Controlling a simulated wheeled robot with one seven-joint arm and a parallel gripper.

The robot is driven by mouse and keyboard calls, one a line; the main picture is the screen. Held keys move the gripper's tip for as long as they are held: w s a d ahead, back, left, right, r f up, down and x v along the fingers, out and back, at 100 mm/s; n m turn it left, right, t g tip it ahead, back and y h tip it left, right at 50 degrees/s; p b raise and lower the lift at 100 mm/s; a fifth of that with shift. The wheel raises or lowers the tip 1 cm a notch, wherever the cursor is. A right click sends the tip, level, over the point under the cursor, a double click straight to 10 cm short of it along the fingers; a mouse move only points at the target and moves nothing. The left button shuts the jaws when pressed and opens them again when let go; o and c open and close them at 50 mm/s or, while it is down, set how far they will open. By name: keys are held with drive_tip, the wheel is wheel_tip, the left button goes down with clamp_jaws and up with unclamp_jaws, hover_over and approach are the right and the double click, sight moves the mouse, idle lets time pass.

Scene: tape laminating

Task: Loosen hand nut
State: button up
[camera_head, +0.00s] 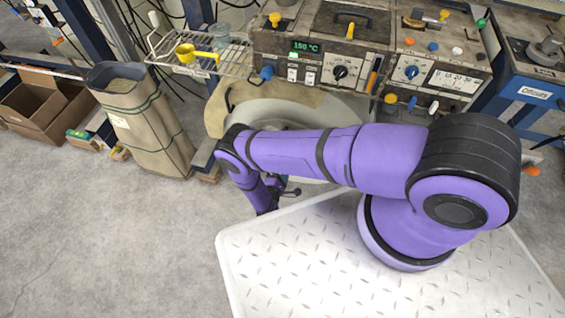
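My purple arm reaches left from its base over the white plate. Its end bends down in front of the laminating machine (320,68), and a small black part of my gripper (287,191) shows below the forearm. The fingers are mostly hidden, so I cannot tell whether they are open or shut, or whether they touch anything. I cannot make out which part is the hand nut. Several coloured knobs show on the machine, among them a yellow knob (275,19), a blue knob (267,73) and an orange knob (409,41).
A wire rack (232,58) with a yellow scoop (196,54) sits left of the machine. A tan sack (147,128) and cardboard boxes (38,110) stand on the left floor. A blue machine (535,85) is at the right. The front left floor is clear.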

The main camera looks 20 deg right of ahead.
drive_tip(key=v, duration=0.4)
drive_tip(key=shift+s+a, duration=0.15)
drive_tip(key=shift+s, duration=0.1)
idle(0.3)
